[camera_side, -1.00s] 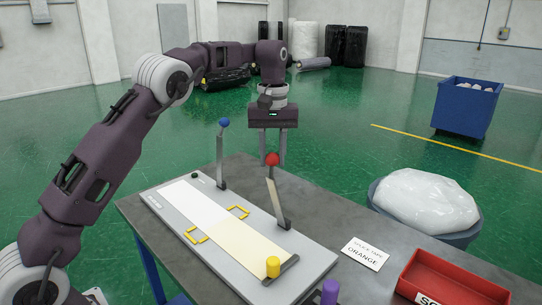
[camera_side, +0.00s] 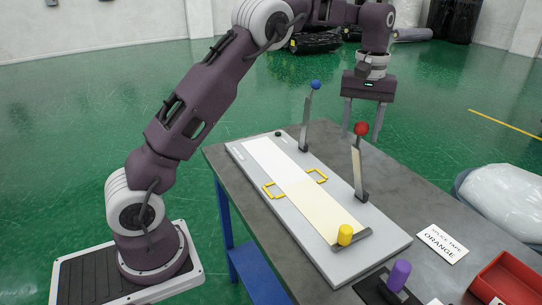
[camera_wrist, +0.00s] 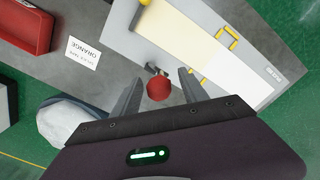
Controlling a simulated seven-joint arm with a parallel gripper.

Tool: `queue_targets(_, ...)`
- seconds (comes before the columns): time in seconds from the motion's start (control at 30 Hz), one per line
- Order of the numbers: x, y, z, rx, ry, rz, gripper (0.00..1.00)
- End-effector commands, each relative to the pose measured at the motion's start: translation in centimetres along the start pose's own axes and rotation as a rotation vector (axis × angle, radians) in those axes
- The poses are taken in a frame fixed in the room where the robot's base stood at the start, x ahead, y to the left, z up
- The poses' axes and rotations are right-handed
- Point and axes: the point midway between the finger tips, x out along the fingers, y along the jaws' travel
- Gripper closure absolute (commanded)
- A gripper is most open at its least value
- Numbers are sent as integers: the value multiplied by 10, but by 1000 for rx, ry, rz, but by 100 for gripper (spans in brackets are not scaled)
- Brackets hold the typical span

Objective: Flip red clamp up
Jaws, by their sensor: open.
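The red clamp is a grey lever topped by a red ball (camera_side: 361,129). It stands nearly upright at the right edge of the pale grey splice board (camera_side: 385,245). In the wrist view the red ball (camera_wrist: 159,89) appears between my two fingers, with grey showing on both sides. My gripper (camera_side: 362,134) is open and empty, fingers pointing down, at the far side of the red lever. In the side view the ball overlaps the gap between the fingers; I cannot tell the exact depth between them. No contact shows.
A blue-topped lever (camera_side: 315,85) stands upright at the board's far end. A yellow-knobbed clamp (camera_side: 345,235) lies low across the near end. A purple knob (camera_side: 398,275), an orange-tape label card (camera_side: 443,243) and a red bin (camera_side: 508,281) occupy the table's near right.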

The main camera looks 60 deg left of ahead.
Motion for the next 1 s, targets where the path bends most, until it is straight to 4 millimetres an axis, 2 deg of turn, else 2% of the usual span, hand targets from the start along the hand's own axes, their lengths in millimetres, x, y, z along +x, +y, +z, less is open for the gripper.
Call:
queue_targets(0.23, 16, -37, 36, -1, 0, -1, 49)
queue_targets(0.47, 49, -73, 71, -1, 0, -2, 49)
queue_targets(0.7, 95, -103, 102, -2, -2, -3, 49)
queue_targets(1.0, 166, -126, 126, -1, -6, -5, 49)
